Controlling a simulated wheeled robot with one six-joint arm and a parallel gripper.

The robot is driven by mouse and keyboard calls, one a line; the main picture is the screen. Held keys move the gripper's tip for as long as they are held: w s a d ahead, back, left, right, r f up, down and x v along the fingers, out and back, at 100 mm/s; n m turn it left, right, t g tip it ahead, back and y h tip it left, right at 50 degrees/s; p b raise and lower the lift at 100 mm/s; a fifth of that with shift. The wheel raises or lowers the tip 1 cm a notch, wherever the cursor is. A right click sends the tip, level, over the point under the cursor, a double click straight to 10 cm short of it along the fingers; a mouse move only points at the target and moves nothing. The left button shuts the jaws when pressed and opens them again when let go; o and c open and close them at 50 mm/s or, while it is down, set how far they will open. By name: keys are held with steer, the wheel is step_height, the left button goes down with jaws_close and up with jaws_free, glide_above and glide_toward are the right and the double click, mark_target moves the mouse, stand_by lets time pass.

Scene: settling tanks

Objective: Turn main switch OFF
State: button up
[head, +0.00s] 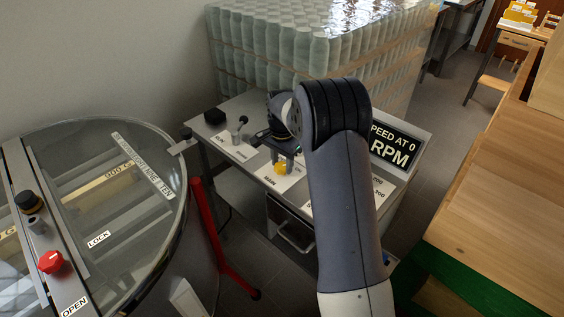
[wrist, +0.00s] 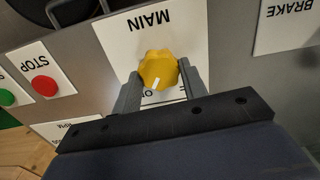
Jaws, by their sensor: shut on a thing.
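The main switch is a yellow lobed knob (wrist: 158,68) on a white plate marked MAIN (wrist: 112,36). It also shows in the head view (head: 281,169) on the grey control panel. A white pointer line on the knob points toward the bottom of the wrist picture, on the side facing my gripper's body. Small lettering there is mostly hidden by my gripper. My gripper (wrist: 160,79) has one finger on each side of the knob and is shut on it. In the head view my gripper (head: 283,161) comes down onto the panel from above.
A red STOP button (wrist: 43,86) and a green button (wrist: 6,97) sit beside the switch, with a BRAKE plate (wrist: 289,24) opposite. A round glass-lidded machine (head: 110,215) stands left. Stacked bottles (head: 270,45) stand behind; a wooden bench (head: 500,200) is right.

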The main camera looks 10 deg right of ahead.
steer(key=shift+c, duration=1.1)
steer(key=n, duration=1)
steer(key=shift+a, duration=0.1)
steer(key=shift+n, duration=1.9)
steer(key=o, duration=1)
